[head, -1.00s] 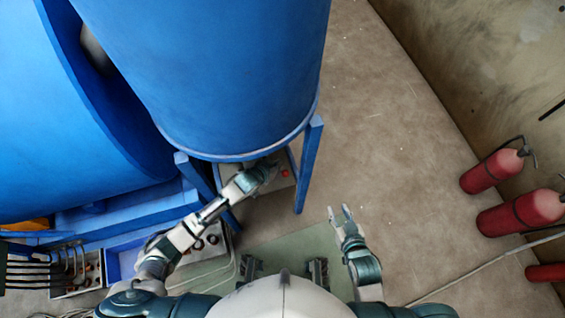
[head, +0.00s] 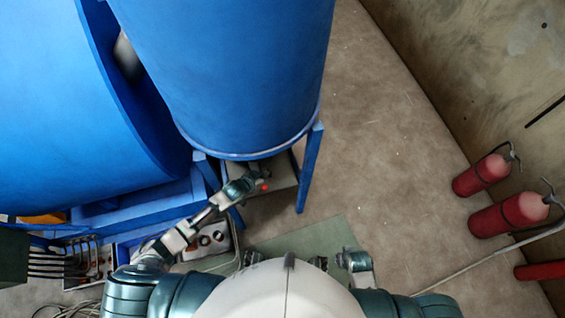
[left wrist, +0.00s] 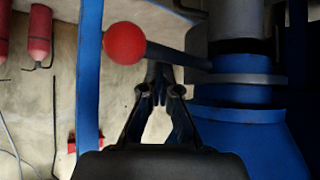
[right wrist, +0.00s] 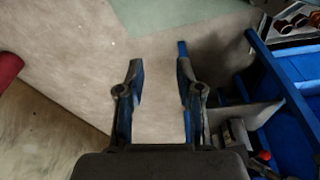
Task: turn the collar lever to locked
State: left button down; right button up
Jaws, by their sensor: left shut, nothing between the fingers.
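The collar lever is a dark rod (left wrist: 178,56) with a red ball knob (left wrist: 125,43) in the left wrist view. It runs right to a grey and blue collar (left wrist: 240,85) under a grey cylinder. My left gripper (left wrist: 160,88) is shut and empty, its tips just below the rod in the picture; contact cannot be told. In the head view the left gripper (head: 248,184) is beneath the blue drum, beside a small red spot (head: 264,187). My right gripper (right wrist: 159,62) is open and empty over the floor; its fingers are not clear in the head view.
A large blue drum (head: 230,70) and its blue leg (head: 310,170) stand close to my left arm. Red fire extinguishers (head: 508,212) stand by the right wall. A bank of dark levers (head: 60,262) is at the lower left. Open floor (head: 390,170) lies right of the drum.

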pick_arm(q)
jog(key=shift+s+a, duration=0.2)
jog(key=shift+a, duration=0.5)
jog(key=shift+s+a+p, duration=0.1)
jog(key=shift+a+p, duration=0.1)
jog(key=shift+p, duration=0.25)
pick_arm(e)
jog(key=shift+s+d+f, duration=0.1)
jog(key=shift+s+f, duration=0.05)
jog(key=shift+f, duration=0.75)
jog(key=shift+s+f, duration=0.15)
jog(key=shift+f, duration=0.7)
pick_arm(q)
jog(key=shift+a, duration=0.1)
